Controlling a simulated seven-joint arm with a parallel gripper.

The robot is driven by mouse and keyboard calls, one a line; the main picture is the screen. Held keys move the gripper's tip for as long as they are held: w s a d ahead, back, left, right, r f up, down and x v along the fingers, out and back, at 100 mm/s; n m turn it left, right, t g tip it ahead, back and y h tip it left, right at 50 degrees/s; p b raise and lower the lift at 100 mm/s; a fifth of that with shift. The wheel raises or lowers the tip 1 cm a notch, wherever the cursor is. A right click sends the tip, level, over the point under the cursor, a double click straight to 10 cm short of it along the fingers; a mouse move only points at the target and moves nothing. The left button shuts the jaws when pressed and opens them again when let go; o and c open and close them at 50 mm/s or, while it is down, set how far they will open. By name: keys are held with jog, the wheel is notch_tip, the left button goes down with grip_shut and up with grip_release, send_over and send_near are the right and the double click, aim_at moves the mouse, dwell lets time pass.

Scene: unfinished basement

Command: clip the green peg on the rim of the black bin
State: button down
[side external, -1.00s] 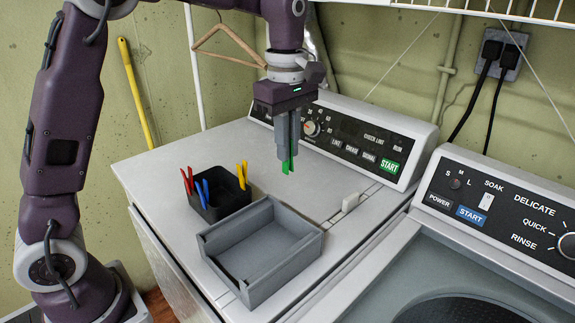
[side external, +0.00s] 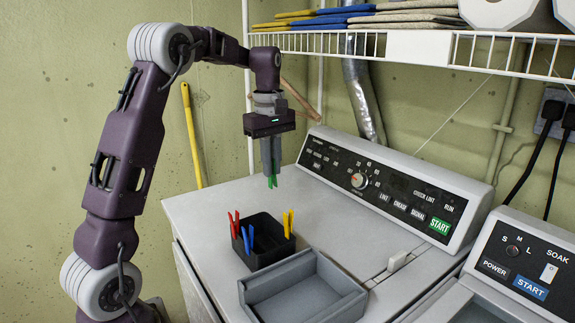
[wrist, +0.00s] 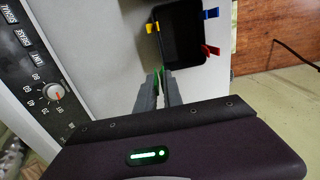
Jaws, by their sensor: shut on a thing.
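The black bin (side external: 263,262) stands on the white machine top, open side up. It also shows in the wrist view (wrist: 182,35), just beyond my fingertips. A red peg (side external: 234,224), a blue peg (side external: 248,238) and a yellow peg (side external: 288,223) are clipped on its rim. My gripper (side external: 271,172) points down and is shut on the green peg (side external: 272,182). The peg hangs in the air above and behind the bin, apart from it. In the wrist view, only a bit of green (wrist: 160,72) shows between the fingers.
A grey open tray (side external: 305,290) sits right beside the bin. The control panel (side external: 385,185) rises along the machine's back. A wire shelf (side external: 350,42) with folded cloths hangs above. The machine top behind the bin is clear.

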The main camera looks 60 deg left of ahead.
aim_at(272, 179)
jog(key=shift+f, duration=1.85)
jog(key=shift+f, duration=0.1)
jog(key=shift+f, duration=3.35)
jog(key=c, duration=1.4)
grip_release()
jog(key=shift+r, duration=0.1)
